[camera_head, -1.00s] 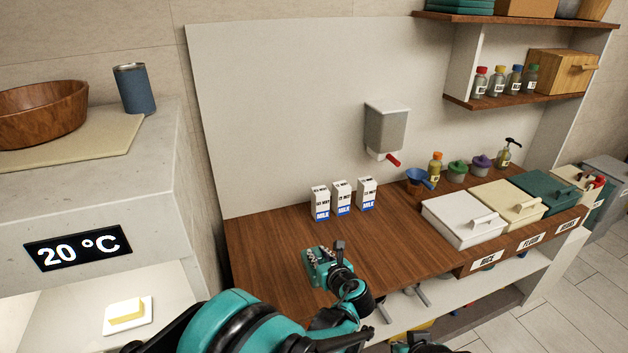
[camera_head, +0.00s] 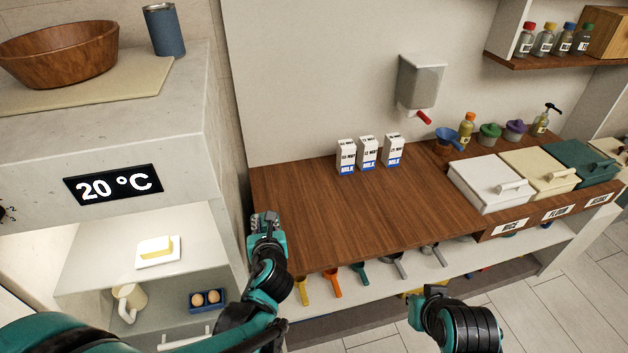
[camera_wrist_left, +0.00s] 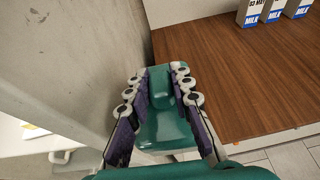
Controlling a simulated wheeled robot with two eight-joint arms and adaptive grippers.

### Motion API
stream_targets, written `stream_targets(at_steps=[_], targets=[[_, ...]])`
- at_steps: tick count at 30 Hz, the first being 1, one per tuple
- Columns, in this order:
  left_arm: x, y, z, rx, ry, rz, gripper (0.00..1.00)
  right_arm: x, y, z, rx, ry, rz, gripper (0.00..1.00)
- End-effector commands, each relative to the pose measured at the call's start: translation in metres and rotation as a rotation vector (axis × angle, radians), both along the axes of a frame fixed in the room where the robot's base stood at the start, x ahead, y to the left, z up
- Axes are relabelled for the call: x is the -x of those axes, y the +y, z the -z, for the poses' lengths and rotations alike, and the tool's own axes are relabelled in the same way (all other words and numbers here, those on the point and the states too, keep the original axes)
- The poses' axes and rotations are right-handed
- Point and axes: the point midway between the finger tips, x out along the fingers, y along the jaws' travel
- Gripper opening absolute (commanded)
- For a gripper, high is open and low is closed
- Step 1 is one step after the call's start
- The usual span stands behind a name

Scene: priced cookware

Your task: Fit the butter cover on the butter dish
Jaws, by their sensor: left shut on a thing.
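The butter dish (camera_head: 170,262) is a small white plate with a yellow block of butter (camera_head: 156,247) on it. It sits on the upper shelf of the lit compartment at the left. My left gripper (camera_head: 266,222) is at the left end of the wooden counter, to the right of the dish and apart from it. In the left wrist view the gripper (camera_wrist_left: 160,88) is shut on the teal butter cover (camera_wrist_left: 165,128), a box shape with a raised handle. My right gripper (camera_head: 436,292) is low at the right, in front of the counter; its fingers are unclear.
The compartment's right wall (camera_head: 222,235) stands between the left gripper and the dish. A mug (camera_head: 130,300) and an egg tray (camera_head: 206,300) are below. Milk cartons (camera_head: 368,152) stand at the counter's back. The counter's middle (camera_head: 340,215) is clear.

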Motion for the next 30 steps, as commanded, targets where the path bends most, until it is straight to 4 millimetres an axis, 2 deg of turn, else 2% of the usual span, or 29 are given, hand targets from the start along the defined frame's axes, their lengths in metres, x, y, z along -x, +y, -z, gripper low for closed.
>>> stream_targets(at_steps=[5,9,12,15,18,22,30], targets=[[-0.031,-0.032,0.005,0.000,0.011,0.002,0.00,0.000,0.000,0.000,0.000,0.000,0.000,0.00],[-0.068,-0.082,0.015,0.000,0.020,-0.005,0.00,0.000,0.000,0.000,0.000,0.000,0.000,0.00],[-0.089,-0.120,0.024,-0.001,0.019,-0.015,0.00,0.000,0.000,0.000,0.000,0.000,0.000,0.00],[-0.103,-0.153,0.033,-0.001,0.014,-0.025,0.00,0.000,0.000,0.000,0.000,0.000,0.000,0.00],[-0.111,-0.178,0.040,-0.001,0.007,-0.034,0.00,0.000,0.000,0.000,0.000,0.000,0.000,0.00],[-0.115,-0.194,0.045,-0.001,0.000,-0.042,0.00,0.000,0.000,0.000,0.000,0.000,0.000,0.00],[-0.115,-0.196,0.046,-0.001,-0.001,-0.045,0.00,0.000,0.000,0.000,0.000,0.000,0.000,0.00]])
